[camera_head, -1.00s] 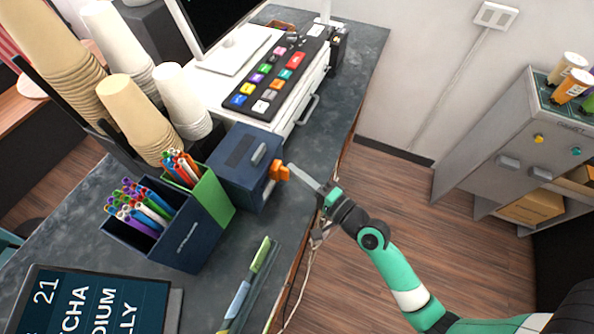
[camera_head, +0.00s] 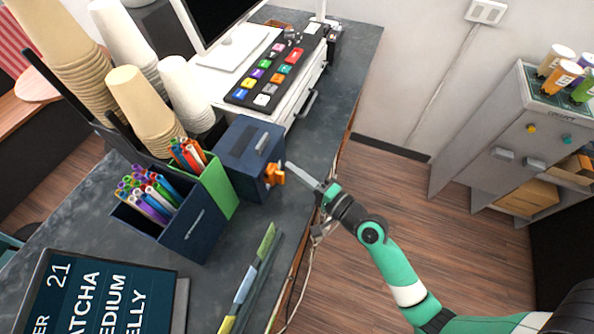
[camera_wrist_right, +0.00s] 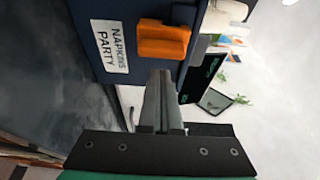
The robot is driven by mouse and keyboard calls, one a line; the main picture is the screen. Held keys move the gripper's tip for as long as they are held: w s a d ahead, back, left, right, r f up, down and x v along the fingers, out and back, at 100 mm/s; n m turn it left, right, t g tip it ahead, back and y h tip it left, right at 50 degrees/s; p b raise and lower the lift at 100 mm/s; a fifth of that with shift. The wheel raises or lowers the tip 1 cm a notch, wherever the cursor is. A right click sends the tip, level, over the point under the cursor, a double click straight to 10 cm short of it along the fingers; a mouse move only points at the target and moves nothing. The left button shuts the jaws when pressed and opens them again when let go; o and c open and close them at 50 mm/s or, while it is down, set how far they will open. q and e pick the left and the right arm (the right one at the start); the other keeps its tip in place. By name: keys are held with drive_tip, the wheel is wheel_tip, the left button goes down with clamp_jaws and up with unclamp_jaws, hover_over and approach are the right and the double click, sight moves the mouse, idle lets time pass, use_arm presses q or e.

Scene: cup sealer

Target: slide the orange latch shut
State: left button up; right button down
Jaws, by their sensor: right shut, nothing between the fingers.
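The orange latch (camera_head: 274,175) is on the front of a dark blue box (camera_head: 240,160) on the counter. In the right wrist view the latch (camera_wrist_right: 163,40) sits beside a white label reading "NAPKINS PARTY" (camera_wrist_right: 109,47). My right gripper (camera_head: 290,168) is shut and empty, its fingertips close to the latch on its right side. In the right wrist view the closed fingers (camera_wrist_right: 160,80) point at the latch from just below it; I cannot tell whether they touch. My left gripper is not in view.
Pen holders, one blue (camera_head: 195,232) and one green (camera_head: 217,187), stand left of the box. Stacked cups (camera_head: 140,105) are behind. A drawer unit with a button panel (camera_head: 268,85) is beyond. A sign (camera_head: 105,295) lies at the front left.

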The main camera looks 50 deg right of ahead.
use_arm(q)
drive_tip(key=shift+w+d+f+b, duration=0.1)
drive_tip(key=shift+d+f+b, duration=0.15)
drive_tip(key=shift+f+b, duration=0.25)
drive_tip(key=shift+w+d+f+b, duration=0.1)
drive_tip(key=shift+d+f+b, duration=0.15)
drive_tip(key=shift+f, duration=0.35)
use_arm(e)
drive_tip(key=s+d, duration=0.1)
drive_tip(key=s, duration=0.8)
drive_tip(key=shift+s+d, duration=0.3)
drive_tip(key=shift+d, duration=0.05)
drive_tip(key=shift+a, duration=0.1)
